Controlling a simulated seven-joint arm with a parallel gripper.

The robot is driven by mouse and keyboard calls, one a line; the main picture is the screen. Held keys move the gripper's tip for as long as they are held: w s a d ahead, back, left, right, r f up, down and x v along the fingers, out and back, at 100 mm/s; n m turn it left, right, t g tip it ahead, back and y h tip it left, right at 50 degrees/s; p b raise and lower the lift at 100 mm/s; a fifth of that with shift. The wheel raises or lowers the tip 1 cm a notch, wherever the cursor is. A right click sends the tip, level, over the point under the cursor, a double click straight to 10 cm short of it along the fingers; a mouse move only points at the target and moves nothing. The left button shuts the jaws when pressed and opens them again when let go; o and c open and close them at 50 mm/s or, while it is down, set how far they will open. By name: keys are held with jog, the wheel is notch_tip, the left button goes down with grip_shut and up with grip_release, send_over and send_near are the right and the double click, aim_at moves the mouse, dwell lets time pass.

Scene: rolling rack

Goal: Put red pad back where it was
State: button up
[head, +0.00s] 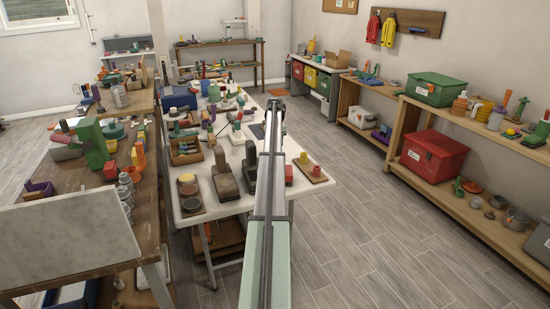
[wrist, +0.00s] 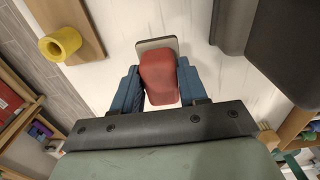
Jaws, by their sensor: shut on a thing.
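The red pad (wrist: 158,75) is a rounded red block, seen between the two blue fingers of my gripper (wrist: 160,88) in the wrist view. My gripper is shut on it. A grey plate (wrist: 157,42) shows just beyond the pad, against the white tabletop; I cannot tell whether the pad touches it. In the head view a bit of red (head: 289,172), likely the pad, shows just right of my arm. My arm hides the gripper there.
A wooden board with a yellow ring-like piece (wrist: 60,44) lies to the left in the wrist view. Dark blocks (wrist: 280,45) stand close on the right. The white table (head: 222,209) holds many objects further back, with little free room around the pad.

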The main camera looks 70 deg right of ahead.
jog(key=shift+f, duration=2.65)
jog(key=shift+f, duration=0.15)
jog(key=o, duration=0.9)
jog(key=shift+o, duration=0.2)
notch_tip(320, 180, up, 12)
jog(key=shift+r, duration=0.15)
